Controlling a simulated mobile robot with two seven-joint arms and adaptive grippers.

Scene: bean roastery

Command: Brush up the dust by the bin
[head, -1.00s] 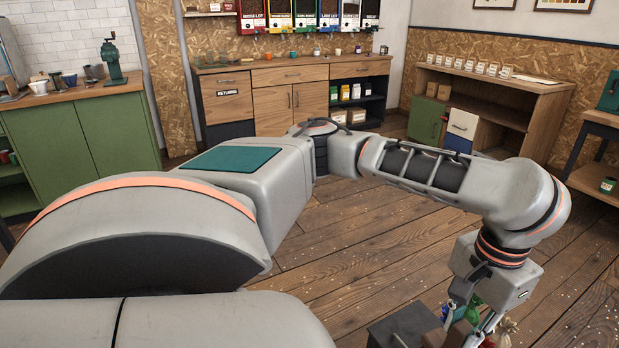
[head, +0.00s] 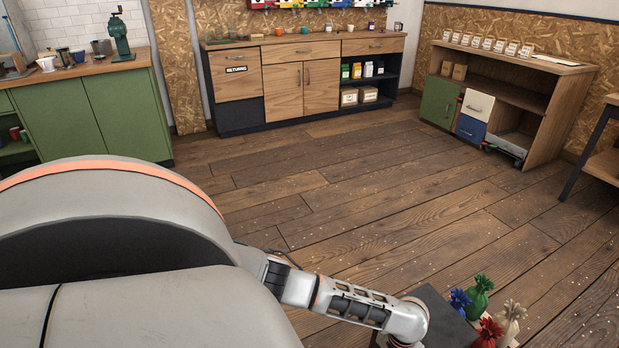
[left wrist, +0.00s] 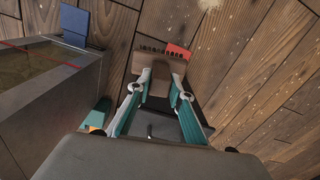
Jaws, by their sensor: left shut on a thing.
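My left gripper (left wrist: 160,84) is shut on a brown wooden block with a row of dark notches along its far edge, which looks like the brush (left wrist: 153,66). It holds this above the plank floor, and a small red piece (left wrist: 179,50) shows just past it. A pale dust patch (left wrist: 209,4) lies on the floor at the top edge of the left wrist view, ahead of the brush. A grey open box (left wrist: 62,115) with a red line stands to the left; I cannot tell whether it is the bin. In the head view the left gripper is cut off below; the right is not seen.
A wooden cabinet (head: 300,85) and an open shelf unit (head: 545,110) stand behind. The speckled floor (head: 370,190) between is clear.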

